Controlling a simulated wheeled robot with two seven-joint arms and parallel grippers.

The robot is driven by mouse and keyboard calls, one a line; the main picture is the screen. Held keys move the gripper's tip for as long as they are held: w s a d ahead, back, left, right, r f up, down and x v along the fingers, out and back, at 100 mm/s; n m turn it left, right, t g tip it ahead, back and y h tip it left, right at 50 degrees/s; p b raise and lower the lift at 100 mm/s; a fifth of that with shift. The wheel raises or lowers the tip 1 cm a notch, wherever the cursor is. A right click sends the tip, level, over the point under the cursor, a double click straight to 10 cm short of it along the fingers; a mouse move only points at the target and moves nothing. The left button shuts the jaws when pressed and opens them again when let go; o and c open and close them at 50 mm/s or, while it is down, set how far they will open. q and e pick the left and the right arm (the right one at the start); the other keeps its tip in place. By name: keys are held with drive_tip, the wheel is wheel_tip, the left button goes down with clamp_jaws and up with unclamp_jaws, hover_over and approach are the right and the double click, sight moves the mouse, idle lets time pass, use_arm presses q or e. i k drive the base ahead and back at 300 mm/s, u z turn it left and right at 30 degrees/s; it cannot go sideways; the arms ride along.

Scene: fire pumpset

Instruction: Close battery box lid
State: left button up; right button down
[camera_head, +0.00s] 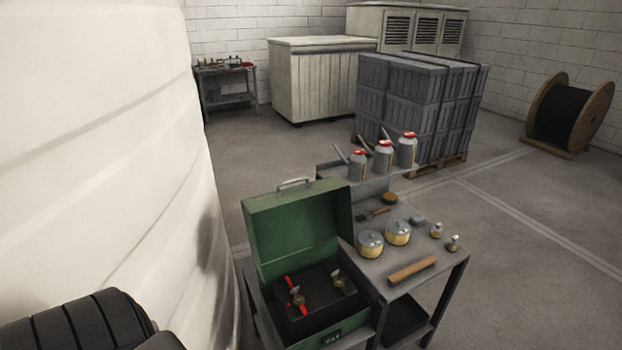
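The green battery box (329,338) stands on a low stand at the lower middle. Its green lid (297,221) is open, standing upright at the back, with a grey handle (294,184) on its top edge. Inside sits a black battery (318,306) with two terminal clamps, one with red parts (294,289). Neither of my grippers is in view. A dark ribbed shape, which may be part of me, fills the lower left corner.
A grey workbench (390,270) adjoins the box on the right, holding tins (370,243), a wooden block (412,270), small bottles (436,230) and red-topped canisters (384,157). A large white tank (110,150) fills the left. Open floor (540,260) lies to the right.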

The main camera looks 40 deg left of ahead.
sight(279, 224)
drive_tip(key=u, duration=0.65)
drive_tip(key=i, duration=0.8)
drive_tip(key=z, duration=0.1)
